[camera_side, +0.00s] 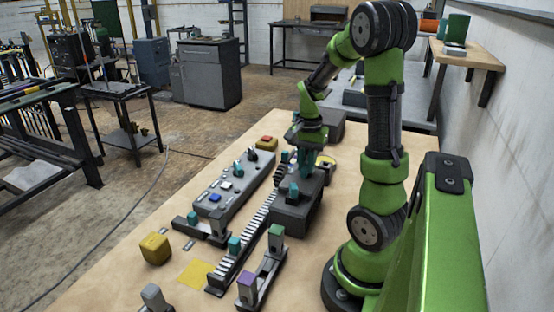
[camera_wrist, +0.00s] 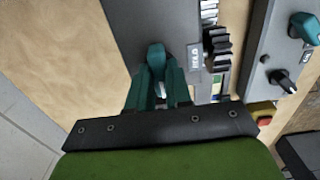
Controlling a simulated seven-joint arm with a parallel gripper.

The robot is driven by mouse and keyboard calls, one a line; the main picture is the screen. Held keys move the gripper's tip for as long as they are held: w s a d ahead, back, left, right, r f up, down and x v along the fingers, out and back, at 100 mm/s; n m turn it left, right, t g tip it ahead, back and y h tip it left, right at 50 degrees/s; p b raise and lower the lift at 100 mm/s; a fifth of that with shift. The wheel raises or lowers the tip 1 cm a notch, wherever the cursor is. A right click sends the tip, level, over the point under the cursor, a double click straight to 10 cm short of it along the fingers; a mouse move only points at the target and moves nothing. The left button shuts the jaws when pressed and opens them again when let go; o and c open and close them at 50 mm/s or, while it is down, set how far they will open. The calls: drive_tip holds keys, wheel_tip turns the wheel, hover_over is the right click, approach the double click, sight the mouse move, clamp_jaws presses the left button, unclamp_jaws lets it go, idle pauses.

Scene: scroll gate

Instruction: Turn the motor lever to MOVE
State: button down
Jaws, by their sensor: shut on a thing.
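My gripper (camera_wrist: 158,82) has teal fingers closed on the teal lever (camera_wrist: 155,55) on the dark grey motor block (camera_wrist: 125,22). The lever's tip stands out just past the fingertips in the wrist view. A small white label (camera_wrist: 195,56) lies right of the fingers, its text hard to read. In the side view, my gripper (camera_side: 304,165) is low over the far part of the motor block (camera_side: 293,217), and a teal knob (camera_side: 294,189) shows on the block's top. The exact grip is hard to see there.
A black gear (camera_wrist: 217,48) and a toothed rack (camera_side: 245,240) run beside the block. Left of it is a grey panel (camera_side: 232,186) with knobs and buttons. A red button on a yellow base (camera_side: 266,143) stands behind. A yellow cube (camera_side: 155,248) and brackets stand nearer the front.

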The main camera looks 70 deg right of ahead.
idle(0.3)
drive_tip(key=c, duration=1)
unclamp_jaws()
drive_tip(key=shift+c, duration=0.2)
drive_tip(key=shift+r, duration=0.1)
wheel_tip(320, 180, up, 17)
